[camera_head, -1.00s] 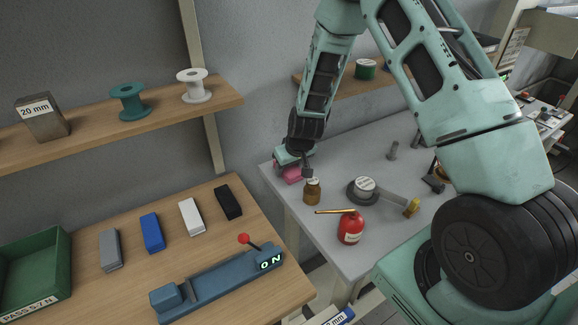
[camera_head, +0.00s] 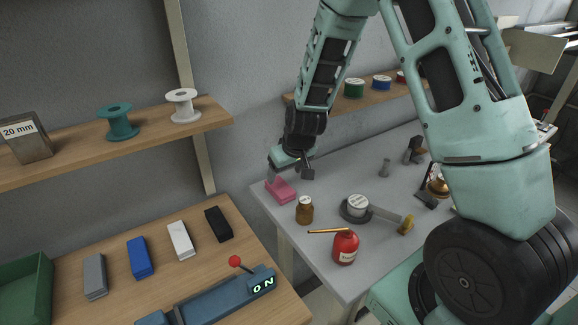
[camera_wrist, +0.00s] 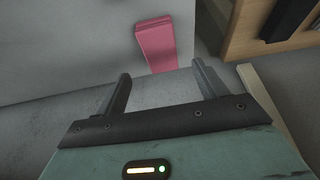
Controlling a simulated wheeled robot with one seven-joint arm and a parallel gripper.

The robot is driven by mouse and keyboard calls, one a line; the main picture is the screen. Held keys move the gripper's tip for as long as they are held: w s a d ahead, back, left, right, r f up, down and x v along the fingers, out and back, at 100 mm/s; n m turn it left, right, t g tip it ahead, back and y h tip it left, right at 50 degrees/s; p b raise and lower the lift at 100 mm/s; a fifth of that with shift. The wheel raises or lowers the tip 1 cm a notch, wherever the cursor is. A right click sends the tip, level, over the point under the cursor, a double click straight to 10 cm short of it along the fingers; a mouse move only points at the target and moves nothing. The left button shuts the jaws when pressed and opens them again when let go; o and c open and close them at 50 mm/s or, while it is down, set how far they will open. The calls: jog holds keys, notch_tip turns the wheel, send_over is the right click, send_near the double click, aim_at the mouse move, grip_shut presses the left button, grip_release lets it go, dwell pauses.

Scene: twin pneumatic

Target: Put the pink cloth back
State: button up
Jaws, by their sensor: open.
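The pink cloth (camera_head: 281,191) is a small folded block on the grey table's left corner, near the wall. It also shows in the wrist view (camera_wrist: 156,44), beyond my fingertips and between their lines. My gripper (camera_head: 270,173) is open and empty, just above and behind the cloth in the head view. In the wrist view its two fingers (camera_wrist: 160,78) stand wide apart, with the cloth clear of them.
A brown bottle (camera_head: 304,210), a red oil can (camera_head: 345,246) and a round-based tool (camera_head: 357,207) stand near the cloth on the grey table (camera_head: 322,271). The wooden bench (camera_head: 200,266) at left holds several coloured blocks and a blue device reading ON.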

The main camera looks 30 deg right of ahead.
jog(key=s+a+r+n+g+y, duration=0.1)
jog(key=s+a+r+n, duration=0.1)
jog(key=s+a+r, duration=0.5)
jog(key=s+a+r+n+g+y, duration=0.15)
jog(key=s+a, duration=0.25)
jog(key=a, duration=0.4)
jog(key=s+a+r+n+g+h, duration=0.1)
jog(key=s+a+r+n, duration=0.1)
jog(key=s, duration=0.7)
jog(key=s+a+r+n+g+h, duration=0.1)
jog(key=s+a, duration=0.3)
jog(key=s, duration=0.6)
jog(key=shift+s+r+n, duration=0.2)
jog(key=shift+r+n, duration=0.45)
jog(key=shift+r, duration=0.05)
jog(key=shift+a, duration=0.1)
